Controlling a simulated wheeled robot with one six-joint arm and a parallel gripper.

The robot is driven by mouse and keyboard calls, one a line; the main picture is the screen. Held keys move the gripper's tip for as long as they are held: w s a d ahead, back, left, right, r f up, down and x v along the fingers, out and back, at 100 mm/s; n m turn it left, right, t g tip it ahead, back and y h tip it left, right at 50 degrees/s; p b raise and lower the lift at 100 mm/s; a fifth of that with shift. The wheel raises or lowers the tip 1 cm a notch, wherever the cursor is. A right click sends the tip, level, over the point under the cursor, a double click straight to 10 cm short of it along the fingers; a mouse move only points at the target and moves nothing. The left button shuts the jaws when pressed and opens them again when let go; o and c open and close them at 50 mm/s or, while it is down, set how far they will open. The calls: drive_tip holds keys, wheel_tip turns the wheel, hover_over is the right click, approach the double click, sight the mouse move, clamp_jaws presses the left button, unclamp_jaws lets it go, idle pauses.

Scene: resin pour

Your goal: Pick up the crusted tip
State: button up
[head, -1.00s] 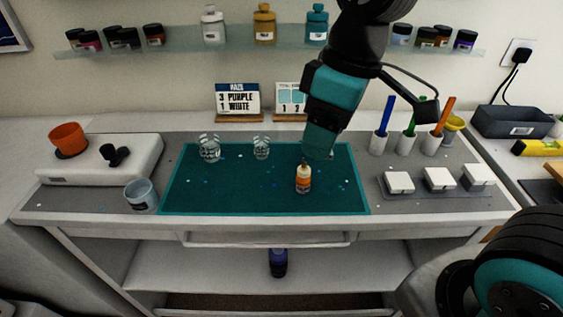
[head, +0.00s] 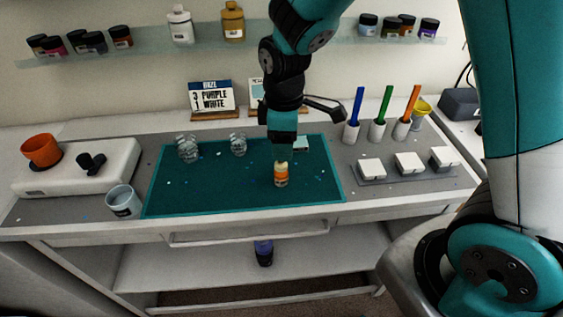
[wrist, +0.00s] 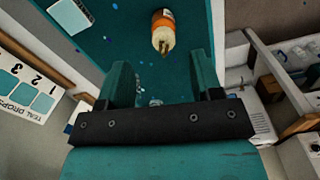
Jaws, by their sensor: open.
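A small bottle with an orange label (head: 281,176) stands on the teal mat (head: 200,200). The bottle (wrist: 162,22) also shows at the top of the wrist view. Its narrow brown crusted tip (wrist: 164,50) points toward my gripper there. In the head view the tip is hidden behind my gripper (head: 281,158), which is just above the bottle. In the wrist view my gripper (wrist: 160,62) has its two fingers spread wide, with nothing held between them. The tip lies near the line between the fingertips; I cannot tell the exact gap in depth.
Two clear cups (head: 188,149) (head: 238,145) stand at the mat's back left. A white scale (head: 75,168) and a grey cup (head: 123,202) are on the left. Colored sticks in holders (head: 378,120) and small white blocks (head: 409,163) are on the right. A card (head: 211,97) stands behind.

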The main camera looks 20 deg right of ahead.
sight(281, 163)
drive_tip(key=shift+a+f+p, duration=0.15)
drive_tip(key=shift+f+p, duration=0.15)
drive_tip(key=shift+f, duration=1.05)
drive_tip(key=shift+a+f+p, duration=0.15)
drive_tip(key=shift+f+p, duration=0.1)
drive_tip(key=shift+f, duration=1.1)
drive_tip(key=c, duration=1)
